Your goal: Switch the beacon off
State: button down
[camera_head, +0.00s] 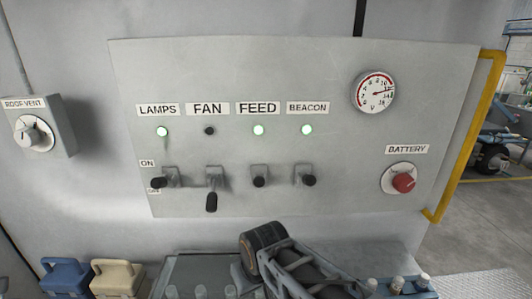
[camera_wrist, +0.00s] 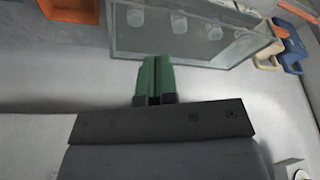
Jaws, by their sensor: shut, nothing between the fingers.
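The beacon switch (camera_head: 308,181) is at the right end of the lever row on the grey panel (camera_head: 420,90), under the BEACON label (camera_head: 308,108). Its black-tipped lever points out toward the camera, unlike the fan lever (camera_head: 211,200), which hangs down. The green beacon light (camera_head: 307,130) is lit. My gripper (camera_wrist: 155,60) shows in the wrist view with its green fingers together and nothing between them. It is apart from the panel switches, none of which shows in the wrist view.
The lamps lever (camera_head: 158,182) and feed lever (camera_head: 259,182) stand left of the beacon switch; their lights are lit, the fan light is dark. A red battery knob (camera_head: 403,183) is at right. A clear-walled bin (camera_wrist: 190,40) lies ahead of my fingers, with an orange bin (camera_wrist: 70,8) beyond.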

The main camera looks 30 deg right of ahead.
jog(key=w+d+r+m+p, duration=0.1)
jog(key=w+d+r+p, duration=0.1)
jog(key=d+r, duration=0.3)
jog(key=w+d+r+m+g+p, duration=0.1)
jog(key=w+d+r+p, duration=0.15)
jog(key=r, duration=0.55)
jog(key=w+d+r+m+p, duration=0.1)
jog(key=w+d+r+p, duration=0.15)
jog(key=r, duration=0.35)
jog(key=d+r+p, duration=0.1)
jog(key=d+r, duration=0.3)
jog(key=r, duration=0.1)
jog(key=s+d+r+m+y+p, duration=0.1)
jog(key=d+r+p, duration=0.1)
jog(key=d+r, duration=0.3)
jog(key=s+d+r+m+p, duration=0.1)
jog(key=d+r, duration=0.4)
jog(key=shift+d+r+g, duration=0.15)
jog(key=shift+r+g, duration=0.25)
